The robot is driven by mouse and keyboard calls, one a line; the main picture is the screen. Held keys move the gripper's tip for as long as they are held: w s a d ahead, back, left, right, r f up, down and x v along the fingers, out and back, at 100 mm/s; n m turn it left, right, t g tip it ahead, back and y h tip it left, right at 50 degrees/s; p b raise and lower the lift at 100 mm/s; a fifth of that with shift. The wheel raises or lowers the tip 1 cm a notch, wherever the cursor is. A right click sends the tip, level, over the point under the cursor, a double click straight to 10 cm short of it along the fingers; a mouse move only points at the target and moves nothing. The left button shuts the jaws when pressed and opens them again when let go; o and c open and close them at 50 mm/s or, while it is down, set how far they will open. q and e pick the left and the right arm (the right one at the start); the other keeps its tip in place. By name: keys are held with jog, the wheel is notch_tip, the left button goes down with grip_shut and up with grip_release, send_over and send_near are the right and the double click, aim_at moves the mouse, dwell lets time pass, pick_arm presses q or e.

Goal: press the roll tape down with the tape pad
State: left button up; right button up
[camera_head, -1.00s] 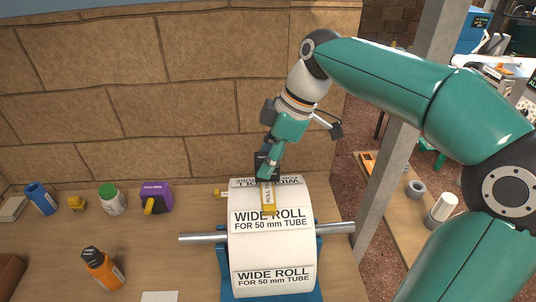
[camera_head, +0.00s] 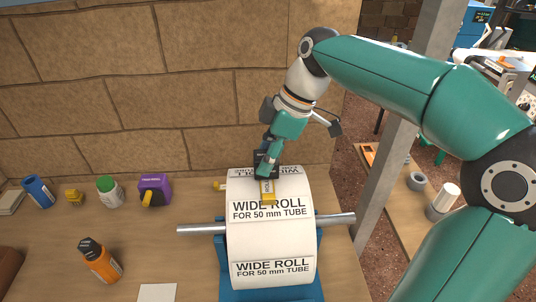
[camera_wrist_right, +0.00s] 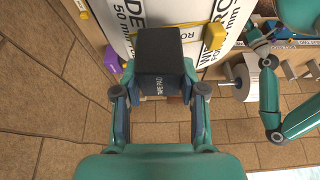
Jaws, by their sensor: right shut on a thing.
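The wide paper roll (camera_head: 271,238) sits on a metal bar in a blue stand. A yellow strip of roll tape (camera_head: 268,190) lies on the upper face of the roll; part of it is hidden. My right gripper (camera_head: 265,168) is over the top of the roll, at the far end of the tape. In the right wrist view it is shut on the black tape pad (camera_wrist_right: 160,62), which reaches toward the roll and its label. Whether the pad touches the tape I cannot tell. My left gripper is not in view.
An orange bottle (camera_head: 100,260), a purple box (camera_head: 155,190), a green-lidded jar (camera_head: 110,191) and a blue can (camera_head: 38,191) stand on the bench to the left. A stone wall (camera_head: 150,90) rises behind. A grey post (camera_head: 400,150) stands to the right.

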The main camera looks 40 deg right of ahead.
jog(key=shift+f+b, duration=0.7)
jog(key=shift+f, duration=0.1)
dwell(1.5)
jog(key=shift+r, duration=0.1)
jog(key=shift+r+p, duration=2.95)
jog(key=shift+r, duration=0.55)
